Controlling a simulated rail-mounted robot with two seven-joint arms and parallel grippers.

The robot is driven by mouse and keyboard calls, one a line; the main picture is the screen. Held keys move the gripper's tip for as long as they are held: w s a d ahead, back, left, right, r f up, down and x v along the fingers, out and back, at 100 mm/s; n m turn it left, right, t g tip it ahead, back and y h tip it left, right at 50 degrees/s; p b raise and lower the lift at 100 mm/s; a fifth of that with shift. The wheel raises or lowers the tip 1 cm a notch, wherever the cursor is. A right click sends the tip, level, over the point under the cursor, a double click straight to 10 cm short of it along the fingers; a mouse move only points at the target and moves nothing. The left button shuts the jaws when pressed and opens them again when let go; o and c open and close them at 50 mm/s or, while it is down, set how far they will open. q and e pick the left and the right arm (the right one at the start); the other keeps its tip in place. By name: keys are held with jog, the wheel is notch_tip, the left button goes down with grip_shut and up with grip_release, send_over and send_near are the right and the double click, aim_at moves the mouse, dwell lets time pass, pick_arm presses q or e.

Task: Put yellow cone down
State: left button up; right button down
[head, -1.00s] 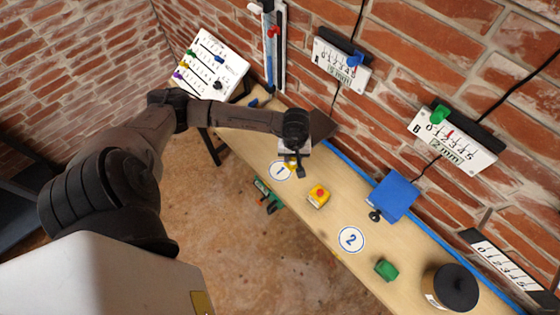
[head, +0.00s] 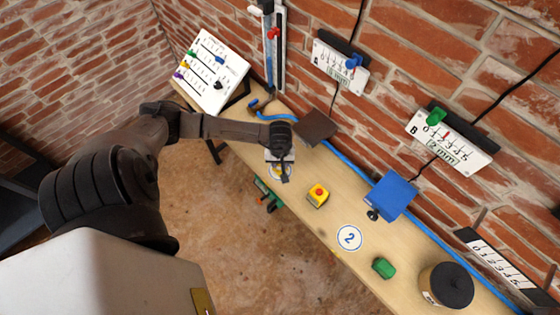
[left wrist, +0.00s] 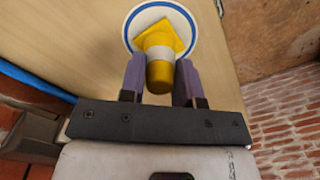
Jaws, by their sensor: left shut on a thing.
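The yellow cone (left wrist: 160,45) has a pale band and a square base, and shows between my fingers in the left wrist view. My left gripper (left wrist: 160,80) is shut on it, one purple-grey finger on each side. Its base lies over the white disc with a blue rim (left wrist: 132,22); I cannot tell whether it touches the disc. In the head view my left gripper (head: 281,175) is over the near edge of the bench and hides the disc and most of the cone. My right gripper is not in view.
The wooden bench (head: 325,222) carries a yellow box with a red button (head: 318,195), a disc marked 2 (head: 349,238), a green block (head: 383,268) and a dark jar (head: 447,287). A blue plate (head: 392,195) and a brown plate (head: 318,126) stand by the brick wall.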

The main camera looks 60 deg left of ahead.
pick_arm(q)
jog(key=shift+f, duration=0.2)
jog(key=o, duration=0.9)
jog(key=shift+r, duration=0.1)
